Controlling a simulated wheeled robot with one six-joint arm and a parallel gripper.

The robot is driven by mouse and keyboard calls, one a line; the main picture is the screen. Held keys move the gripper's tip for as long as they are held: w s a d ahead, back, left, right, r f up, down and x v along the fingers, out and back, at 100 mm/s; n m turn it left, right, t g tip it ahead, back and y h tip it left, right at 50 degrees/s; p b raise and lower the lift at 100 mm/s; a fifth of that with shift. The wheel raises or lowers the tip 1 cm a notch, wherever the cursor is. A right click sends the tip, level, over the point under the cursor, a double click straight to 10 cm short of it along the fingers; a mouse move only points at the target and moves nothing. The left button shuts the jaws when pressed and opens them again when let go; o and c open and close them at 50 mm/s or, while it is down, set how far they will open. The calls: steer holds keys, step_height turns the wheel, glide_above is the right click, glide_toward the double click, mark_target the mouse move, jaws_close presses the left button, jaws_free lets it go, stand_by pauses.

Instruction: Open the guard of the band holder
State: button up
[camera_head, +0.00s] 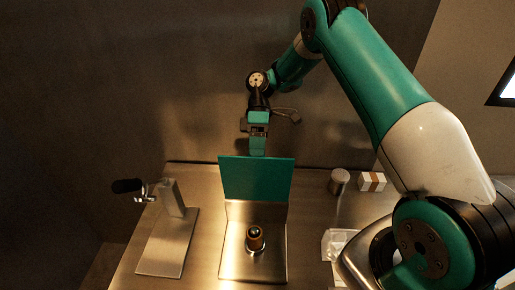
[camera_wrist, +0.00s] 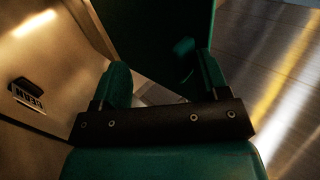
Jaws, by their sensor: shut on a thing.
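The band holder (camera_head: 233,262) stands on the steel counter. It has a metal base plate, an upright metal back and a short dark, brass-coloured post (camera_head: 255,238). Its guard is a flat green panel (camera_head: 257,180), standing up at the back above the post and base. My gripper (camera_head: 258,152) points down at the guard's top edge and is shut on it. In the wrist view the guard (camera_wrist: 160,30) reaches in between the two green fingers of my gripper (camera_wrist: 163,72). The exact contact is dark and partly hidden.
A metal stand with a black-handled lever (camera_head: 174,198) is to the left. A metal canister (camera_head: 339,181) and a small white and orange box (camera_head: 371,182) stand at the back right. A pale tray (camera_head: 334,243) is at right, partly behind my arm. A wall rises behind the counter.

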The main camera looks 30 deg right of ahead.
steer(key=shift+f, duration=0.25)
steer(key=shift+c, duration=0.4)
steer(key=shift+s+a, duration=0.1)
